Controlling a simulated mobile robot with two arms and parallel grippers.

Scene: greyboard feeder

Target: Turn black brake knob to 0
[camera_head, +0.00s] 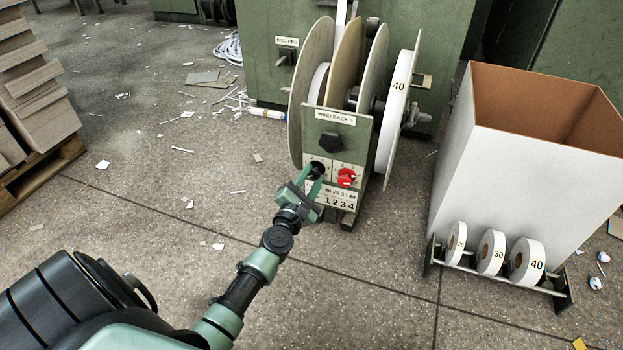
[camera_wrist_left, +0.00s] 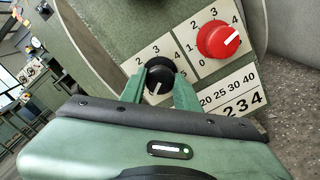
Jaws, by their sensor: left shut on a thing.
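The black brake knob (camera_wrist_left: 159,78) sits on the pale dial plate of the green feeder panel, left of the red knob (camera_wrist_left: 217,40). My left gripper (camera_wrist_left: 160,88) has its two green fingers on either side of the black knob and is shut on it. A white pointer line on the black knob slants down and to the left in the left wrist view. In the head view the black knob (camera_head: 317,168) is partly hidden by my left gripper (camera_head: 311,180). The red knob (camera_head: 347,178) stands free. My right gripper is not in view.
Large reel discs (camera_head: 313,90) rise behind the panel. A white box (camera_head: 500,170) and a rack of numbered rolls (camera_head: 491,252) stand to the right. Open floor lies to the left.

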